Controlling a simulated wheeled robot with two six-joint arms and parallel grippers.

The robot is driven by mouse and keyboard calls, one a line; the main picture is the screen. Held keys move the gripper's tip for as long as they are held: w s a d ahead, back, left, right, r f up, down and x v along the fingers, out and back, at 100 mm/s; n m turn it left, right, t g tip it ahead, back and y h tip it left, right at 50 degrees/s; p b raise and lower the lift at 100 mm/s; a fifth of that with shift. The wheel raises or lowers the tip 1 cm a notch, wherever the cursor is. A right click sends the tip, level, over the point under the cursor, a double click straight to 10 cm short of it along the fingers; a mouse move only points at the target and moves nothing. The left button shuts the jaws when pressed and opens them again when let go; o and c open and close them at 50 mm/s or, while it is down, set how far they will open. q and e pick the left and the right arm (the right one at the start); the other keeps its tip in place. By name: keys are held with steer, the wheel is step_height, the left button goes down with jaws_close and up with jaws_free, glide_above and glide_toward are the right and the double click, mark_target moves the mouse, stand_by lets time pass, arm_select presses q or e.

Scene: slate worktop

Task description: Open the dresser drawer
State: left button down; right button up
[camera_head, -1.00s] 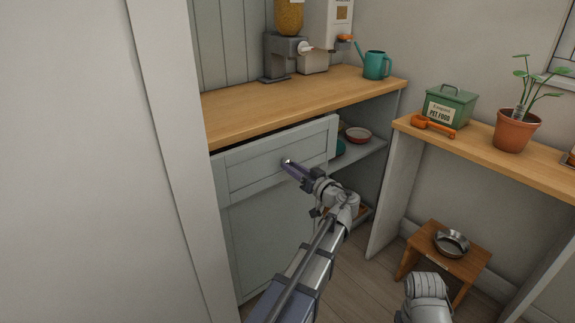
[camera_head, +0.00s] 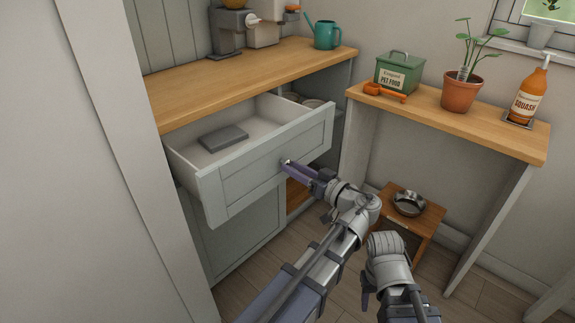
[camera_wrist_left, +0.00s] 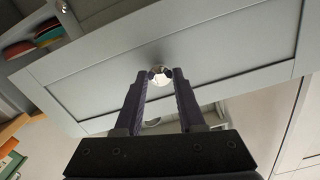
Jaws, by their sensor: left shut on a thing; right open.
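The dresser drawer (camera_head: 262,166) is pulled well out from under the wooden top, with its inside showing. A flat grey box (camera_head: 222,138) lies in it. My left gripper (camera_head: 288,164) is shut on the round drawer knob at the middle of the drawer front. In the left wrist view the knob (camera_wrist_left: 160,76) sits between the fingertips of the left gripper (camera_wrist_left: 160,84), against the drawer front (camera_wrist_left: 215,45). My right arm (camera_head: 387,262) shows low in the head view, beside the left arm; its fingertips are hard to make out.
A wooden counter (camera_head: 520,140) at the right holds a green pet food tin (camera_head: 398,73), a potted plant (camera_head: 461,93) and a squash bottle (camera_head: 528,95). Below it, a small stool (camera_head: 428,218) carries a metal bowl (camera_head: 409,203). A teal watering can (camera_head: 326,35) stands on the dresser top.

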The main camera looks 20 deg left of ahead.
arm_select(q)
steer(key=shift+d, duration=0.15)
steer(key=c, duration=0.5)
jaws_free()
arm_select(e)
steer(key=shift+d, duration=0.15)
